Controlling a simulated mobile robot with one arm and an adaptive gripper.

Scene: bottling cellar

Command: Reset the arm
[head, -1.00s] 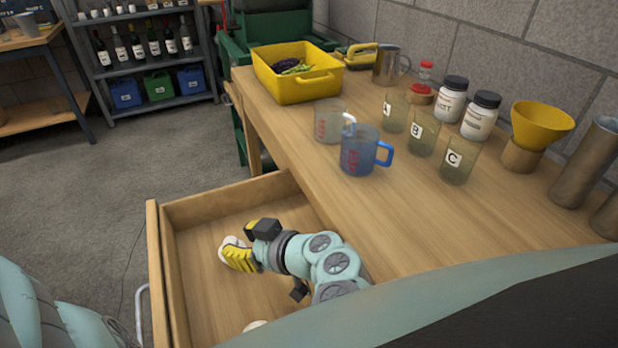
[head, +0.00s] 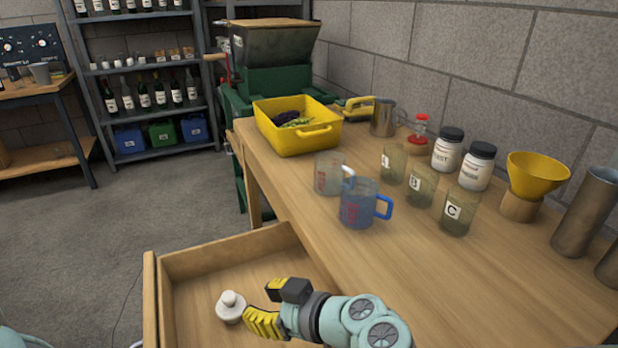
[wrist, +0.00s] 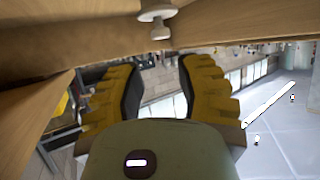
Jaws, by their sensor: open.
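My gripper (head: 258,322) has yellow ribbed fingers and is over the open drawer (head: 205,255), at the bottom of the head view. It is open and empty. In the wrist view its two fingers (wrist: 160,88) stand apart with nothing between them. A white knob-topped piece (head: 230,307) sits in the drawer just left of the fingertips, apart from them in the picture. It also shows in the wrist view (wrist: 158,14), beyond the fingers at the top edge.
The workbench (head: 330,265) carries a yellow tub (head: 297,140), a clear jug (head: 328,175), a blue-handled jug (head: 358,208), lettered cups (head: 455,214), white jars (head: 477,168) and a yellow funnel (head: 537,175). Open floor (head: 150,210) lies left of the drawer.

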